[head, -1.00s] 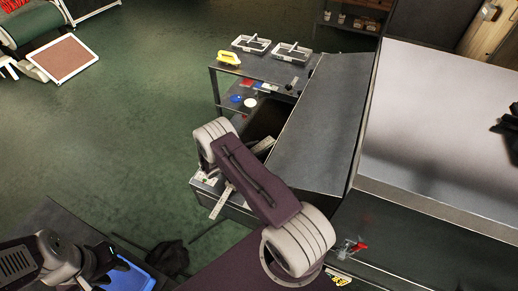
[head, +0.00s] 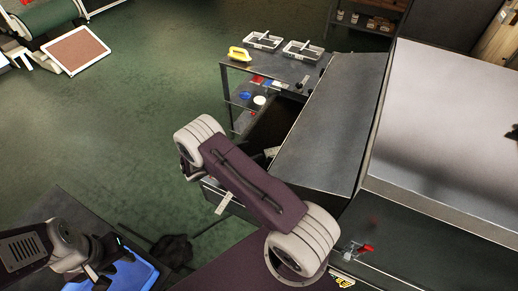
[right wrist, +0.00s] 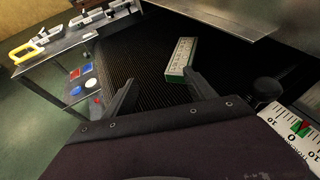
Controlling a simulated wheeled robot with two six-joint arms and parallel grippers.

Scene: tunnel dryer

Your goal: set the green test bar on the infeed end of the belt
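The green test bar (right wrist: 180,58), pale-faced with green edges, lies on the dark mesh belt (right wrist: 150,62) in the right wrist view. Its near end is close to the right fingertip of my right gripper (right wrist: 158,76). The fingers of my right gripper are spread wide with nothing clamped between them. In the head view a pale piece that looks like the bar (head: 271,152) shows at the belt mouth; my right arm hides the right gripper there. My left gripper (head: 98,274) is at the lower left, over a blue tray (head: 140,274); its finger opening is unclear.
A steel hood (head: 325,125) covers the belt beyond its open end. A tracking scale (right wrist: 290,135) and dark knob (right wrist: 266,88) are right of my right gripper.

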